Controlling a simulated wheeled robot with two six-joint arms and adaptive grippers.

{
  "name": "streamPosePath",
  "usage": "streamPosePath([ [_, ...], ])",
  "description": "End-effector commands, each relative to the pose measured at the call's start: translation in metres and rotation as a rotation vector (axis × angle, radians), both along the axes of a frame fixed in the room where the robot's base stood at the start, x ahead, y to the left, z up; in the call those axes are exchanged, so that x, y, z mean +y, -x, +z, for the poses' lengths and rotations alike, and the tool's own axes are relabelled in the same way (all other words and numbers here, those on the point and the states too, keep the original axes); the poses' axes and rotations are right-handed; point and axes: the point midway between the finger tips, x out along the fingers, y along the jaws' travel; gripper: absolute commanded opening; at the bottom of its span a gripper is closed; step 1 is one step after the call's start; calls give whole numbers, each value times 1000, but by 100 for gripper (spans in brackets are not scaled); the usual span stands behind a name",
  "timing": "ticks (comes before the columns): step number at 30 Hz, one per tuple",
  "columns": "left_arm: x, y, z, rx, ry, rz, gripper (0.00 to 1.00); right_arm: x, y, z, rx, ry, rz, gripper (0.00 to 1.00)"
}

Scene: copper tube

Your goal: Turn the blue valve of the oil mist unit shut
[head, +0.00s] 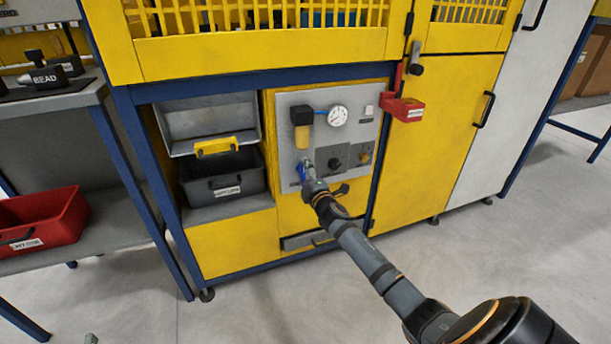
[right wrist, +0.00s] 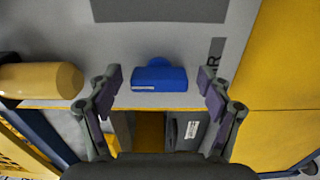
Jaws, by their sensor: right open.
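The blue valve (right wrist: 159,78) sits on the grey panel of the oil mist unit. In the right wrist view it lies between the two open fingers of my right gripper (right wrist: 161,88), with a gap on each side. In the head view my right gripper (head: 308,180) is up at the lower left of the grey panel (head: 345,110), and only a bit of the blue valve (head: 302,171) shows beside it. Whether the gripper touches the valve cannot be told. My left gripper is not in view.
The panel carries a gauge (head: 338,116), a yellow bowl (head: 302,138) and a black knob (head: 335,163). A red holder (head: 403,109) juts out at the right. A dark bin (head: 222,178) stands in the bay to the left. The floor in front is clear.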

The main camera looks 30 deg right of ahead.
Motion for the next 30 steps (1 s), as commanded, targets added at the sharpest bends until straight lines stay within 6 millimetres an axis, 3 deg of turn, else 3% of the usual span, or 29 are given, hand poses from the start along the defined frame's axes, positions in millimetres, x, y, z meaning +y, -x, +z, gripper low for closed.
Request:
streamPosePath([
  [5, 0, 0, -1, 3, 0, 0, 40, 4, 17, -2, 3, 2, 1, 79],
  [12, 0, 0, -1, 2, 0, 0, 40, 19, 75, -1, 4, 5, 4, 79],
  [18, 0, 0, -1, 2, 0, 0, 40, 26, 108, -1, 4, 3, 1, 79],
  [30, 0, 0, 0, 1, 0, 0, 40, 28, 117, 0, 0, 0, -1, 79],
])
